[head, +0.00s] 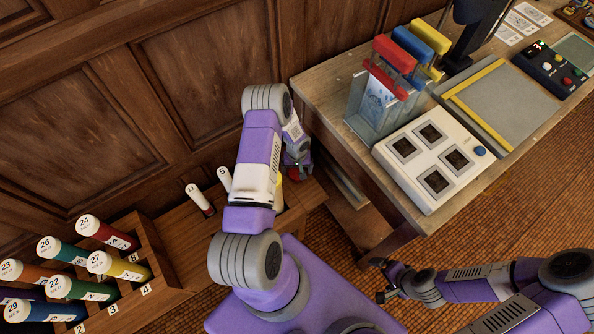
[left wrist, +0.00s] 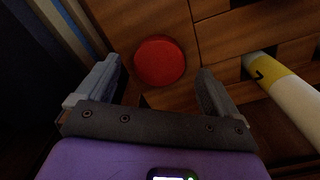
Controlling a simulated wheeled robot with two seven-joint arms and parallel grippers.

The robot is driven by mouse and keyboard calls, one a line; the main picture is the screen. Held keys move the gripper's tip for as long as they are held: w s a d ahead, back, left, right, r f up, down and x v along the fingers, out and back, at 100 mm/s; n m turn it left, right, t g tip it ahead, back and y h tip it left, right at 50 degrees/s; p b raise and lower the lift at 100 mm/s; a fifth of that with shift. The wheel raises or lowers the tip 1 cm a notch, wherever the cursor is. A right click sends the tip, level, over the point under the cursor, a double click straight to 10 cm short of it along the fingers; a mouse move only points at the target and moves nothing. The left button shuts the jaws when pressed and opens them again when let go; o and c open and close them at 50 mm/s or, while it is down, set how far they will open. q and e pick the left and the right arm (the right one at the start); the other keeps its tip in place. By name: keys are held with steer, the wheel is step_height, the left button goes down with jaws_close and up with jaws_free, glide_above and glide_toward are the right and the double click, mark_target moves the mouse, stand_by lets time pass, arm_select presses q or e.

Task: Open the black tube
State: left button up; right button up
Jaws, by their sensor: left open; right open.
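I cannot pick out a black tube in either view. My left gripper (head: 298,164) points down beside the wooden table, largely hidden behind its own wrist. In the left wrist view it is open (left wrist: 160,70), with a red round disc (left wrist: 160,62) showing between and beyond its fingers. Contact is not visible. The red disc also shows just below the gripper in the head view (head: 298,174). A yellow and white tube (left wrist: 285,90) lies to the right of the fingers. My right gripper (head: 381,281) is open and empty over the floor at lower right.
A wooden rack (head: 155,265) at lower left holds several numbered coloured tubes. White-topped tubes (head: 201,200) stand near my left arm. The table (head: 335,85) carries a white panel (head: 430,157) and a holder with coloured handles (head: 378,105). A panelled wall stands behind.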

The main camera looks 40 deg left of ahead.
mark_target(297, 174)
arm_select(q)
step_height(297, 174, up, 9)
steer(key=p, duration=0.2)
steer(key=shift+r, duration=0.15)
